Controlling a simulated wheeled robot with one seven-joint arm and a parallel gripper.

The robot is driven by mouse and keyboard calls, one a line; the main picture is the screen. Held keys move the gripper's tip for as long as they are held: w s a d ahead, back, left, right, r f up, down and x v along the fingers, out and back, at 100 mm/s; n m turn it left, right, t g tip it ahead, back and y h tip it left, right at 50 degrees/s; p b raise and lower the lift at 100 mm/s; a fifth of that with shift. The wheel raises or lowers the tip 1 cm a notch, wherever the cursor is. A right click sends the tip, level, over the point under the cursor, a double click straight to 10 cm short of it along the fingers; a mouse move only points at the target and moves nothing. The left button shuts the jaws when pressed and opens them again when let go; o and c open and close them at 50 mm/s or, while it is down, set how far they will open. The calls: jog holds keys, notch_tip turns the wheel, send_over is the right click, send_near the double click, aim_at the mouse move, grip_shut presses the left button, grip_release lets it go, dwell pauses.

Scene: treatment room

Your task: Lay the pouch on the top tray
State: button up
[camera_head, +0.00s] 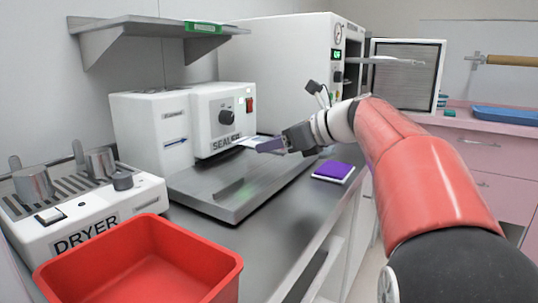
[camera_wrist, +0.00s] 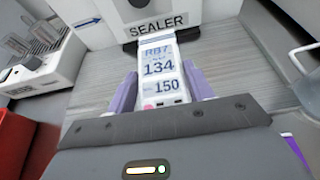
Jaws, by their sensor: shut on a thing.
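The pouch (camera_wrist: 160,66) is white with a printed label reading "RB7", "134" and "150" in the wrist view. In the head view the pouch (camera_head: 246,140) is a small pale strip at the front of the sealer. My gripper (camera_wrist: 160,92) is shut on the pouch's near end, between two purple fingers. In the head view my gripper (camera_head: 272,145) is over the sealer's metal plate. The pouch's far end is close to the sealer's slot; I cannot tell whether it is inside. A thin metal tray (camera_head: 392,61) sticks out of the open steriliser at the upper right.
The sealer (camera_head: 178,130) stands on the grey counter, with the dryer (camera_head: 100,215) and an empty red bin (camera_head: 140,262) at left. A purple pad (camera_head: 333,171) lies near the counter edge. The steriliser's door (camera_head: 405,75) is open. A blue tray (camera_head: 505,115) is on the pink cabinet.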

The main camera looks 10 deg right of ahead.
aim_at(270, 166)
jog(key=shift+w+a, duration=0.6)
jog(key=shift+f+b, duration=0.35)
jog(key=shift+f, duration=1.4)
jog(key=shift+f, duration=0.15)
jog(key=o, duration=1)
jog(key=shift+c, duration=0.2)
